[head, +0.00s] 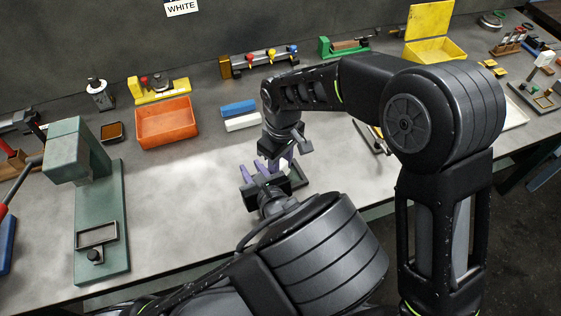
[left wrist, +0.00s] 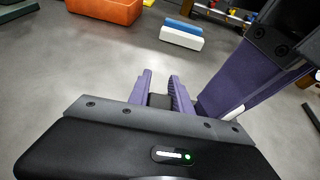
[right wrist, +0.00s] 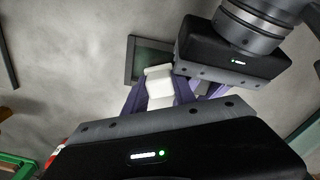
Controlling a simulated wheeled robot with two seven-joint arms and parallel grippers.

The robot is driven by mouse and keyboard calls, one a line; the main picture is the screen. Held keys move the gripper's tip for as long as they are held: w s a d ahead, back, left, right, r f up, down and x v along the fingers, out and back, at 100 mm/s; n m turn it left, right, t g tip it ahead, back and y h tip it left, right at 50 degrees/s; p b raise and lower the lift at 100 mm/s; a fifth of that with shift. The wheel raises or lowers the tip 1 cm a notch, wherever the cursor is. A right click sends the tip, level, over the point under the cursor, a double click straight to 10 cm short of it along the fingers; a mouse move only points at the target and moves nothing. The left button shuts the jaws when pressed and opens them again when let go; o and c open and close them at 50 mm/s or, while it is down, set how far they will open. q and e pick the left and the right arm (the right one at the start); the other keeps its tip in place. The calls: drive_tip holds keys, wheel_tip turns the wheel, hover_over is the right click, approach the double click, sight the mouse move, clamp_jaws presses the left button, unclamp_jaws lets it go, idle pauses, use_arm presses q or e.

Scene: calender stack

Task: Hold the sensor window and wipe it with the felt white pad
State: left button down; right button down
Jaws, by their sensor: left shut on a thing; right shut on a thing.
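My left gripper (head: 262,171) is low over the bench near its front edge, its purple fingers shut on a small dark piece (left wrist: 159,101), likely the sensor window. Its far side is hidden. My right gripper (right wrist: 160,92) reaches down from above, close beside the left one. Its fingers are shut on a white block (right wrist: 158,86), the felt white pad; a bit of white also shows beside a right finger in the left wrist view (left wrist: 235,112). Whether pad and dark piece touch, I cannot tell.
A blue block (head: 238,107) and a white block (head: 243,122) lie behind. An orange bin (head: 167,122) and green press (head: 101,220) stand left. The bench between press and grippers is clear.

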drive_tip(key=shift+f, duration=0.2)
drive_tip(key=shift+s, duration=0.1)
drive_tip(key=shift+s+d+r, duration=0.1)
drive_tip(key=shift+s+d, duration=0.2)
drive_tip(key=shift+s, duration=0.55)
drive_tip(key=shift+a, duration=0.1)
drive_tip(key=shift+w+a, duration=0.3)
drive_tip(key=shift+w, duration=0.35)
drive_tip(key=shift+w, duration=0.1)
